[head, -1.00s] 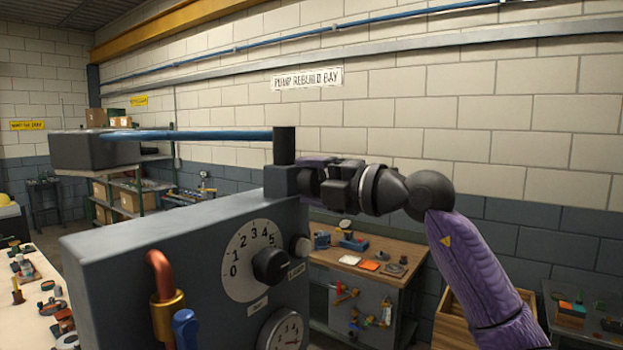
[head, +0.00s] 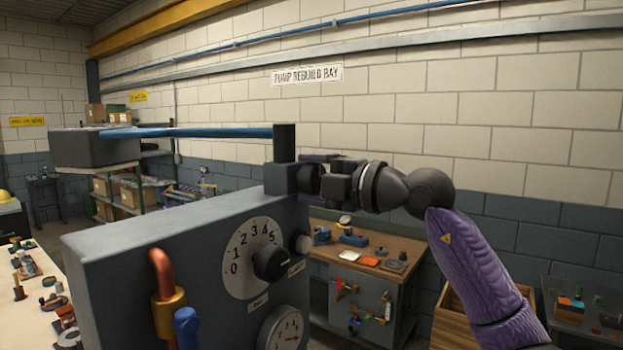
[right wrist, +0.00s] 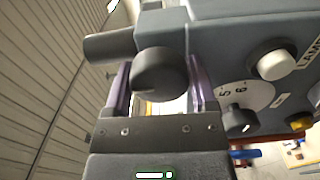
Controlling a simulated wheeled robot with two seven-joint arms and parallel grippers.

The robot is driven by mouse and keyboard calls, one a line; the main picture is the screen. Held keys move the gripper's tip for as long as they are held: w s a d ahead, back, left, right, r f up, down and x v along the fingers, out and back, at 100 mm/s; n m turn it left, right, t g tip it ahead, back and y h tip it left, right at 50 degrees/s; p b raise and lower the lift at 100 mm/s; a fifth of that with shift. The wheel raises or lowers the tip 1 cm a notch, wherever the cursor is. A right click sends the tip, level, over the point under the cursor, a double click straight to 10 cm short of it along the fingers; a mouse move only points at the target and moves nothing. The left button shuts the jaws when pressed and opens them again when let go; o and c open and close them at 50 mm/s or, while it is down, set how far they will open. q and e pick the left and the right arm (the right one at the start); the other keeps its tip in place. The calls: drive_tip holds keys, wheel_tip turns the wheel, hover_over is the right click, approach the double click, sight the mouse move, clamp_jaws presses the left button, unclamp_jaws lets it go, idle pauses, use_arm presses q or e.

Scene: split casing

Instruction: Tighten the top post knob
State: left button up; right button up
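The top post knob (head: 308,178) is a dark round knob on the right side of the block under the short black post (head: 284,143), on top of the grey casing (head: 150,240). My right gripper (head: 318,180) reaches it from the right, one purple finger above and one below the knob. In the right wrist view the knob (right wrist: 160,75) sits between the two purple fingers of my right gripper (right wrist: 160,88). The fingers look spread around it, not pressed on it; the far finger contact is partly hidden. My left gripper is not in view.
A blue bar (head: 200,132) runs left from the post to a dark grey block (head: 95,148). The casing front carries a numbered dial (head: 245,262), a gauge (head: 285,330) and a copper pipe (head: 160,270). A workbench (head: 375,255) stands behind, right of the casing.

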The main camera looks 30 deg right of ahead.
drive_tip(key=o, duration=0.3)
drive_tip(key=shift+d, duration=0.1)
drive_tip(key=shift+s+f, duration=0.1)
drive_tip(key=shift+s, duration=0.15)
drive_tip(key=b+v, duration=0.6)
drive_tip(key=v, duration=0.3)
drive_tip(key=shift+s+d, duration=0.2)
